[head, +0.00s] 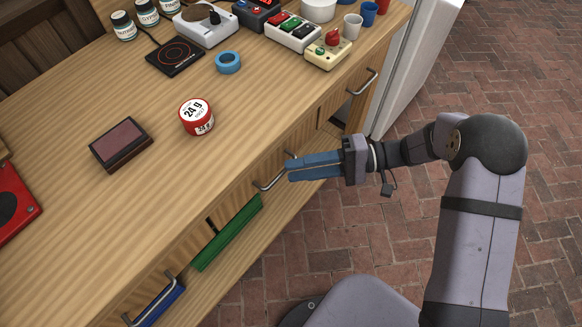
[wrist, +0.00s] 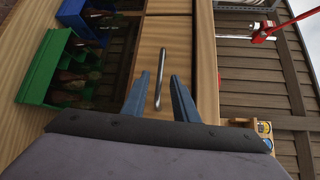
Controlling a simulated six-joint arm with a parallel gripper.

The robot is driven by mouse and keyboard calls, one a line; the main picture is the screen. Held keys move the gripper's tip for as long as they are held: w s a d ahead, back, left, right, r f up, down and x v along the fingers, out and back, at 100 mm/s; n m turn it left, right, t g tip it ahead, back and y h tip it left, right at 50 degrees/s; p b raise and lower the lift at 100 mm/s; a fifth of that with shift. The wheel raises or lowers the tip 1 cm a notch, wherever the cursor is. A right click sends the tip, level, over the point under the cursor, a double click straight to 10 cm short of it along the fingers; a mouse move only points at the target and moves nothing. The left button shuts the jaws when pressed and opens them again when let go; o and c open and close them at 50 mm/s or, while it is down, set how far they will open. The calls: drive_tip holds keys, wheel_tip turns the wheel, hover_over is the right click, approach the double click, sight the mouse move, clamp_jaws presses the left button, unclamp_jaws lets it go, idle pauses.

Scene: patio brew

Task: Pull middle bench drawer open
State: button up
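The wooden bench (head: 110,215) has a row of drawers along its front, each with a metal bar handle. The middle drawer's handle (head: 266,187) is partly hidden behind my gripper (head: 290,168) in the head view. The drawer front looks flush with the bench. In the wrist view the handle (wrist: 161,66) stands upright in the picture against the wooden middle drawer front (wrist: 172,38). My gripper's two blue fingers (wrist: 160,88) are spread apart, one on each side of the handle's lower part. I see gaps between the handle and both fingers.
Below the drawers are a green crate (head: 228,236) holding bottles and a blue crate (head: 160,304). Other handles show at the right (head: 364,84) and left (head: 152,300). On the bench top are a red-white round tin (head: 197,118), a dark box (head: 121,143) and blue tape (head: 228,62).

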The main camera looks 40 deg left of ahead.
drive_tip(key=shift+x, duration=1.2)
drive_tip(key=shift+c, duration=0.5)
clamp_jaws()
